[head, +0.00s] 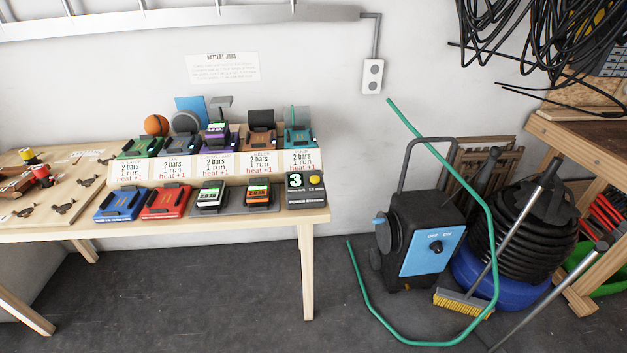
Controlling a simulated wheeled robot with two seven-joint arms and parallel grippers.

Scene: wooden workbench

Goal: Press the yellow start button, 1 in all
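The yellow start button (314,179) is a small yellow dot on the upper right of a dark grey box (308,198). The box stands at the front right corner of the wooden workbench (270,222). Nothing covers the button. Too little detail shows to tell whether it is pressed in. Neither of my grippers is in view.
Left of the box stand chargers, including a blue one (121,204) and a red one (167,202). Labelled cards (216,166) stand behind them. A black machine (425,238) and a green hose (488,215) are on the floor to the right.

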